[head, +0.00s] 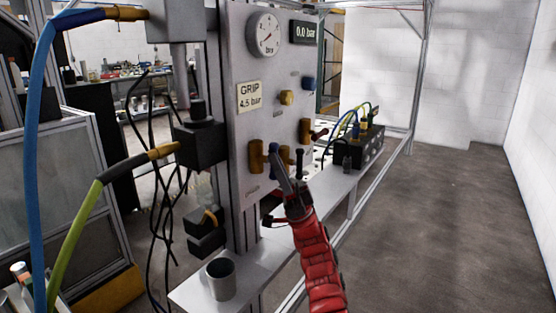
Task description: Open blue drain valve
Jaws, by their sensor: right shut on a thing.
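A brass valve (285,154) with a dark blue lever handle (299,162) sits low on the grey panel (262,113). My right gripper (280,162), on its red arm, reaches up to this valve from below. Its jaws are shut at the valve, apparently on the blue handle, but the contact is small and partly hidden by the gripper. The handle looks roughly upright. The pressure gauge (263,35) has its needle on the dial, and the display (304,32) reads 0.0 bar. My left gripper is out of view.
Another brass valve (257,157) is just left of the gripper, and one more (306,131) is to the right. A metal cup (221,279) stands on the shelf (190,293). Hoses hang at left; the right floor is clear.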

